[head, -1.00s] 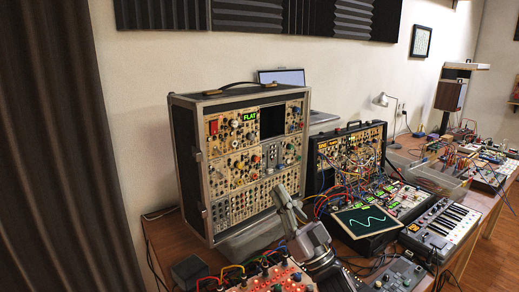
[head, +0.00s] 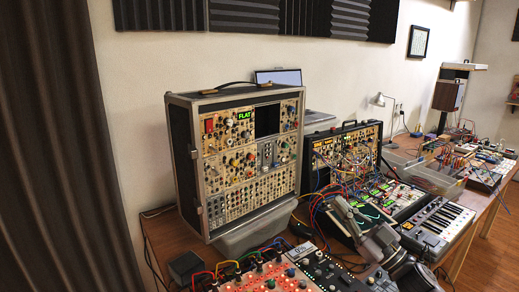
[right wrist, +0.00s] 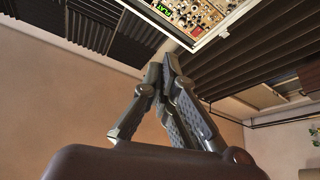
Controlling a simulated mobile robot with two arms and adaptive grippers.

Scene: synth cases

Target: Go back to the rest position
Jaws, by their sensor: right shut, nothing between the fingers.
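My right gripper (head: 340,205) shows in the head view at the lower right of the middle. It is shut and empty. The case also shows upside down at the top of the right wrist view (right wrist: 195,17). My left gripper is not in view.
A grey bin (head: 250,233) sits below the case. A red panel (head: 265,284) with cables and a dark mixer (head: 318,268) lie at the front. A second patched case (head: 345,150) and a keyboard (head: 440,228) stand to the right. The wooden table is crowded.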

